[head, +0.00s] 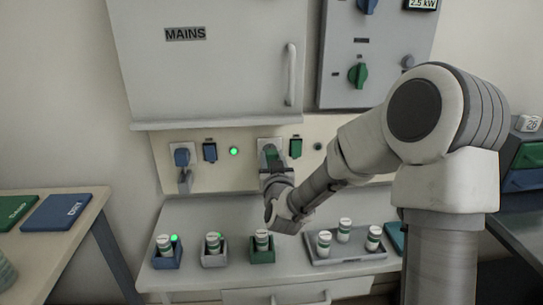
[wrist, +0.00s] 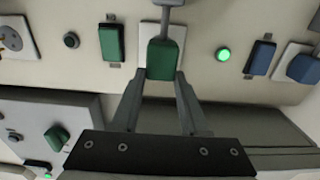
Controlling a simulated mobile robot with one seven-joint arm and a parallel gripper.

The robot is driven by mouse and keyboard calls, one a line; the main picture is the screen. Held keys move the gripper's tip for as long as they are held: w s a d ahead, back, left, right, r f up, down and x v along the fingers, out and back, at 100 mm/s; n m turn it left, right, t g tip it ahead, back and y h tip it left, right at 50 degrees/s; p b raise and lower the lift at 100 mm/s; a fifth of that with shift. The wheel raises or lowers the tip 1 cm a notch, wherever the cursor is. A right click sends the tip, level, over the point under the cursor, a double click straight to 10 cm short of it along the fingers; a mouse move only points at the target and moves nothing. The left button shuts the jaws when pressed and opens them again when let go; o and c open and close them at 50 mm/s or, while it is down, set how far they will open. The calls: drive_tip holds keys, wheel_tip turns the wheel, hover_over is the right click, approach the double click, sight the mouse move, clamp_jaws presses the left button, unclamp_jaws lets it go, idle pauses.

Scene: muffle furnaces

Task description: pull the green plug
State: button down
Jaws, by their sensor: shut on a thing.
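The green plug (wrist: 163,58) is in front of a white socket plate (wrist: 172,32) on the wall panel. In the wrist view, the two fingers of my gripper (wrist: 160,76) sit on either side of the plug and are shut on it. A grey piece runs from the plug's far end across the plate. I cannot tell whether the plug sits fully in the socket. In the head view, my gripper (head: 272,168) reaches the panel from the right and partly hides the green plug (head: 271,156).
A blue plug (head: 182,157) sits in the socket to the left, near a lit green lamp (head: 234,151). Below, a bench holds a blue holder (head: 167,261), a grey holder (head: 214,259), a green holder (head: 262,256) and a grey tray (head: 345,256) with white-capped containers. The MAINS cabinet (head: 205,75) overhangs the panel.

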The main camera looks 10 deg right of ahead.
drive_tip(key=shift+s+f, duration=0.1)
drive_tip(key=shift+s, duration=0.2)
drive_tip(key=shift+c, duration=2)
unclamp_jaws()
drive_tip(key=shift+s, duration=0.1)
drive_tip(key=shift+s, duration=0.1)
